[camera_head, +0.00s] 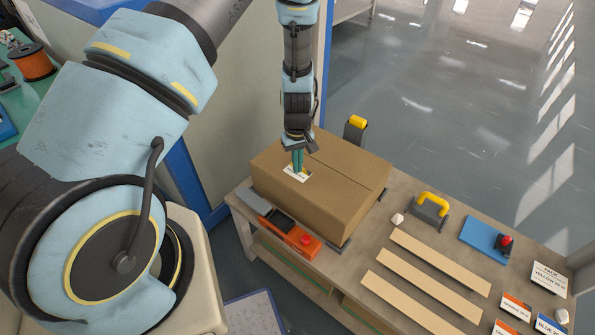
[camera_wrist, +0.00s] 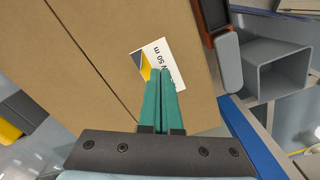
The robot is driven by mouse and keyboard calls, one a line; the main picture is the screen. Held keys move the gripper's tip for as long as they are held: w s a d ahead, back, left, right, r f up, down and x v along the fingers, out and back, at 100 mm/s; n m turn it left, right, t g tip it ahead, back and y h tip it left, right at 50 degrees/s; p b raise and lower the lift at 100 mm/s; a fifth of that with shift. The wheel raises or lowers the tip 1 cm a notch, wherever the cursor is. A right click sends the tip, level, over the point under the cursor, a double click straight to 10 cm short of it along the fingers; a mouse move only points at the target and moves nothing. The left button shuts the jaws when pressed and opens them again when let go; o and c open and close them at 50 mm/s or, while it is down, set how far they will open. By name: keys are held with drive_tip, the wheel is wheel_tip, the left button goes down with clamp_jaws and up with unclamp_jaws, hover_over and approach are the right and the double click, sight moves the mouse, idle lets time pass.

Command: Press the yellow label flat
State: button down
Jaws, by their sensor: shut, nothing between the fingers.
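The label is white with a yellow part and black print; it lies on top of a closed cardboard box (camera_head: 335,195). In the head view the label (camera_head: 292,176) shows partly behind my fingers. In the wrist view the label (camera_wrist: 170,53) shows its yellow part at one corner, with a dark patch beside it; I cannot tell whether that corner is raised. My gripper (camera_head: 298,172) points down with its green fingers together and empty. In the wrist view the fingertips (camera_wrist: 163,73) overlap the label; whether they touch it is unclear. They hide part of the label.
The box stands on a workbench (camera_head: 366,240). An orange device with a red button (camera_head: 306,239) sits at its front side. A yellow-handled tool (camera_head: 432,205), tan strips (camera_head: 426,262), a blue pad (camera_head: 484,240) and several small signs (camera_head: 549,278) lie to the right.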

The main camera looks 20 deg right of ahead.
wheel_tip(320, 180, up, 8)
drive_tip(key=p, duration=0.5)
drive_tip(key=shift+f+b, duration=0.25)
drive_tip(key=shift+b, duration=0.05)
drive_tip(key=shift+s+f+n+t+y+b, duration=0.1)
drive_tip(key=shift+f+n+t+y+b, duration=0.3)
drive_tip(key=shift+f+n+b, duration=1.75)
drive_tip(key=shift+f+n+t+y+b, duration=0.1)
drive_tip(key=shift+f+n+t+b, duration=0.65)
drive_tip(key=shift+b, duration=2.55)
drive_tip(key=shift+b+x, duration=0.5)
drive_tip(key=shift+x, duration=0.5)
drive_tip(key=shift+s+d+r, duration=0.15)
drive_tip(key=shift+s+r, duration=0.05)
